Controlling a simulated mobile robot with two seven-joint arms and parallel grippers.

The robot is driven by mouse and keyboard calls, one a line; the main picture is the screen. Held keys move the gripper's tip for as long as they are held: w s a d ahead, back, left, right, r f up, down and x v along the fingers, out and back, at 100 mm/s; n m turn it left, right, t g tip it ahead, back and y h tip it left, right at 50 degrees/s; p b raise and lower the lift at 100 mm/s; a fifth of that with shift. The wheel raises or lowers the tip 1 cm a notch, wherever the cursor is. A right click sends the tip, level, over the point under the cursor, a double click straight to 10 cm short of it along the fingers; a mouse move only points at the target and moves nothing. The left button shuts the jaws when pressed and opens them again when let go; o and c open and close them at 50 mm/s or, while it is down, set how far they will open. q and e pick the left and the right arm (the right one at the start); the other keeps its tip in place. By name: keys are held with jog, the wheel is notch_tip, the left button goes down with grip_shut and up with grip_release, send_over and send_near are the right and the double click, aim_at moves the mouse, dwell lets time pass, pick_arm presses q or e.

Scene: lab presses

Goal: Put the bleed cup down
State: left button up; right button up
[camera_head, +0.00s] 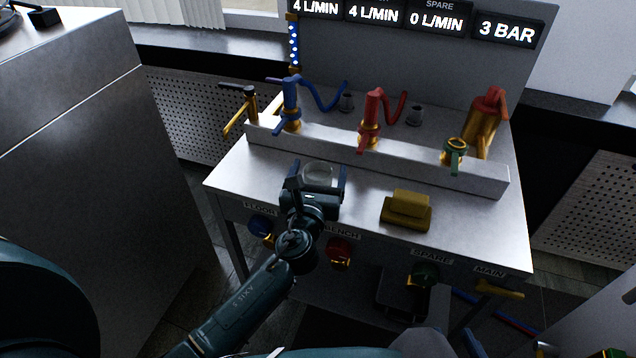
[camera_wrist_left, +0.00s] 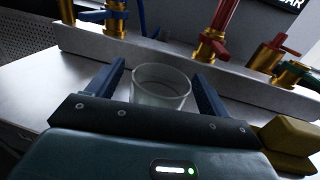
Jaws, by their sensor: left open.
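The bleed cup (camera_head: 317,175) is a clear, round cup standing upright on the metal bench top (camera_head: 225,178). In the left wrist view the cup (camera_wrist_left: 160,86) sits between the two fingers. My left gripper (camera_head: 317,180) is open around the cup, with a finger on each side. In the left wrist view there is a visible gap between the left finger (camera_wrist_left: 107,88) and the cup; the right finger (camera_wrist_left: 208,98) is close to it, and I cannot tell if it touches. The cup's lower part is hidden behind the gripper body. My right gripper is not in view.
A metal rail (camera_head: 375,160) with blue (camera_head: 290,98), red (camera_head: 371,108) and green (camera_head: 455,148) fittings stands behind the cup. A yellow block (camera_head: 407,209) lies to the right. Valve knobs line the bench's front. The bench top between gripper and block is clear.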

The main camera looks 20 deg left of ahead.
pick_arm(q)
jog(key=shift+w, duration=0.55)
jog(key=c, duration=1.1)
jog(key=shift+r, duration=0.1)
jog(key=shift+c, duration=0.2)
